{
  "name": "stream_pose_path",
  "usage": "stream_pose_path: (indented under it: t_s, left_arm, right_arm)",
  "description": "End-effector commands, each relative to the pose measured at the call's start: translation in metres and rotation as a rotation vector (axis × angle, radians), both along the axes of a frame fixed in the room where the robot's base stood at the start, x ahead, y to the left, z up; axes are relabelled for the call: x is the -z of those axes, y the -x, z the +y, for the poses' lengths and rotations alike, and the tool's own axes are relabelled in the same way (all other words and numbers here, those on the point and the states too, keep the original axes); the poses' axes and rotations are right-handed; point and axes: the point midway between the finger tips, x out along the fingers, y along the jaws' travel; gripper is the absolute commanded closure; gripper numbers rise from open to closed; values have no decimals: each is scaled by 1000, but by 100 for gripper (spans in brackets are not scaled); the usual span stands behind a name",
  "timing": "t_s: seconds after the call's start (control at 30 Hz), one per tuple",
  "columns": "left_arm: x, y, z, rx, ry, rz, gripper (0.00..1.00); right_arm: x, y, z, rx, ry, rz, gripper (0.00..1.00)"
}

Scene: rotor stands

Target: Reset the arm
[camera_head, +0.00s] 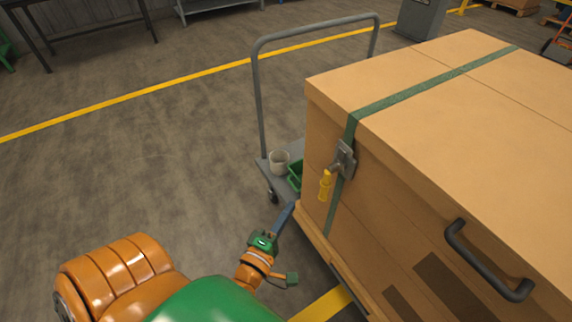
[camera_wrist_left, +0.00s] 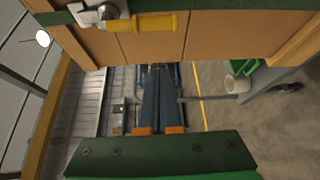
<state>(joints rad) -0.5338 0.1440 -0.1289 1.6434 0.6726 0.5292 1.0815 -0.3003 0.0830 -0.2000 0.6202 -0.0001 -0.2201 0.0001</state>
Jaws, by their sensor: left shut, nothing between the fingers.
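My left gripper (camera_head: 284,216) shows in the head view at the lower middle, in front of the lower left corner of a large cardboard-coloured box (camera_head: 450,100). Its fingers are together and hold nothing. In the left wrist view the closed fingers (camera_wrist_left: 157,85) point away below the box's side. A green strap (camera_head: 400,97) runs over the box to a metal buckle with a yellow handle (camera_head: 325,186), above and to the right of my gripper. The yellow handle also shows at the top of the left wrist view (camera_wrist_left: 155,23). My right gripper is not in view.
A grey cart (camera_head: 257,90) stands behind the box, carrying a pale cup (camera_head: 279,162) and a green bin (camera_head: 295,175). A black handle (camera_head: 488,265) sticks out of the box's side. The floor to the left is clear, crossed by a yellow line (camera_head: 130,96).

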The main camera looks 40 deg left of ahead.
Motion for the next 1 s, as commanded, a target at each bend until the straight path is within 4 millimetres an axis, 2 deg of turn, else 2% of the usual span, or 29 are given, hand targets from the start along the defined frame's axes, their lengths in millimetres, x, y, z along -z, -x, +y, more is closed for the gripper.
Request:
stream_pose_path:
  t_s: [0.5,0.57,0.63,0.67,0.77,0.8,0.87,0.9,1.0]
  left_arm:
    - [0,5,-1,0,0,0,100]
    - [6,6,-3,10,-22,21,100]
    - [34,9,-11,57,-125,115,100]
    - [54,13,-16,95,-200,183,100]
    - [143,46,-35,313,-539,481,100]
    - [178,68,-41,431,-682,601,100]
    - [224,108,-45,626,-878,761,100]
    - [249,136,-45,763,-993,851,100]
    - [288,202,-38,1084,-1210,1011,100]
  right_arm:
    - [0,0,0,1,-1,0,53]
    - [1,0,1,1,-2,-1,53]
    - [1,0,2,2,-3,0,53]
    - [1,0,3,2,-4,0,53]
    - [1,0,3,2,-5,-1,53]
    - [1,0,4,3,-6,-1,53]
    - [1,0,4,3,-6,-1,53]
    - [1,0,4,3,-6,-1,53]
    - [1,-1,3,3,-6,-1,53]
